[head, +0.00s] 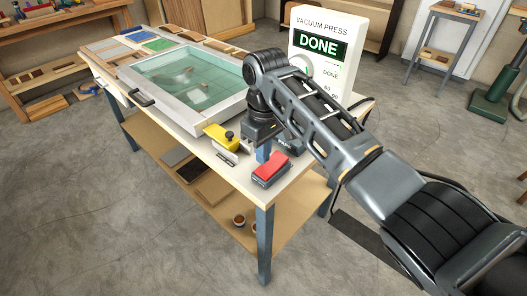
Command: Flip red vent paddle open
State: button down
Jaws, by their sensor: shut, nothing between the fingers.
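The red vent paddle (270,165) lies flat on a dark block near the front right corner of the white-topped table (210,176). My gripper (263,153) points down from the arm, just behind and slightly left of the red paddle. Its fingers look shut and empty. The gripper appears apart from the paddle, but I cannot tell the exact gap. The vacuum press (190,83), a white frame with a greenish clear lid, sits behind on the table with its lid down.
A display box (318,42) behind the arm reads "VACUUM PRESS" and "DONE". Coloured sheets (135,37) lie at the table's far left. Two small cups (239,220) stand on the lower shelf.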

notch_tip(320, 180, up, 12)
jog(key=s+a, duration=0.1)
jog(key=shift+s+p, duration=0.2)
jog(key=shift+p, duration=0.25)
